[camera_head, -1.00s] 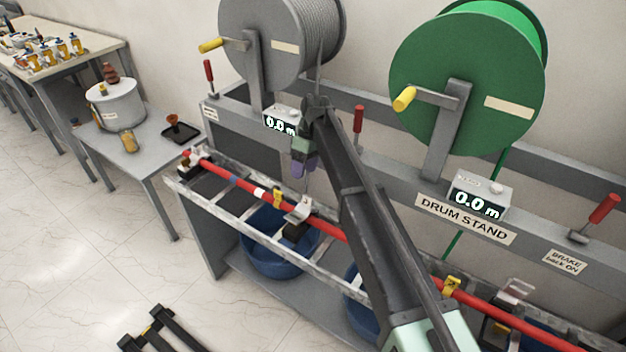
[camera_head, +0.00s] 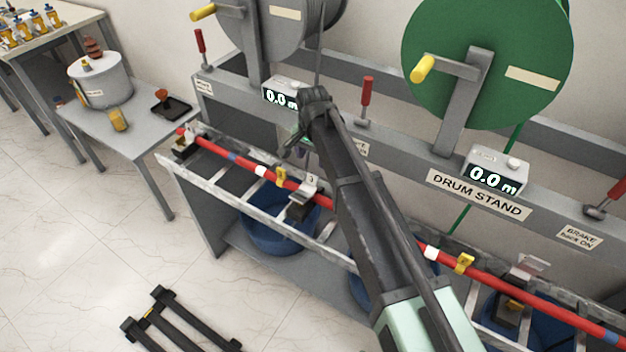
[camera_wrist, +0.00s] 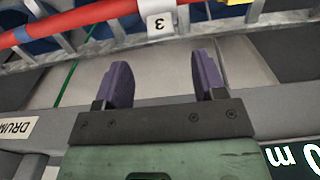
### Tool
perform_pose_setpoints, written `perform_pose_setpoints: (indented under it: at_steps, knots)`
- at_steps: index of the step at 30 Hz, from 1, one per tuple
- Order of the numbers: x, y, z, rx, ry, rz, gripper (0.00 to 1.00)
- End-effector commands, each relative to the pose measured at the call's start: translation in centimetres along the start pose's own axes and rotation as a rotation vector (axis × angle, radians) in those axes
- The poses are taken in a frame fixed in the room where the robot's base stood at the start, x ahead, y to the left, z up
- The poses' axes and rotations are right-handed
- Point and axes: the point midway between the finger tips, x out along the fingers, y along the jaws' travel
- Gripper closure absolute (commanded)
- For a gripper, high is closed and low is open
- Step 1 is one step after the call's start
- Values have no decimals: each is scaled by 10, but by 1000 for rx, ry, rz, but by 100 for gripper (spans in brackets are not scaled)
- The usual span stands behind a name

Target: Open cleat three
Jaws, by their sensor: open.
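Cleat three (camera_head: 304,193) sits on the ladder rack around the red cable (camera_head: 345,212), left of my arm in the head view. In the wrist view, its white tab marked 3 (camera_wrist: 162,25) shows upside down at the top, over the cable. I cannot tell how its latch stands. My gripper (camera_wrist: 162,70) is open, with two purple fingers apart and nothing between them. The fingers point towards the tab, which lies beyond their tips and in line with the gap. In the head view, the gripper is mostly hidden behind my wrist.
The metal ladder rack (camera_head: 245,212) runs below the drum stand (camera_head: 400,150). Blue tubs (camera_head: 268,236) stand under it. Another cleat (camera_head: 520,285) is at the right. A red brake lever (camera_head: 366,98) rises close behind my arm. A side table (camera_head: 140,140) stands left.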

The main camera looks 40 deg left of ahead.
Motion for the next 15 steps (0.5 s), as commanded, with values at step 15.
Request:
perform_pose_setpoints:
  at_steps: [15]
  knots:
    - [79, 0, 0, -1, -1, 0, 36]
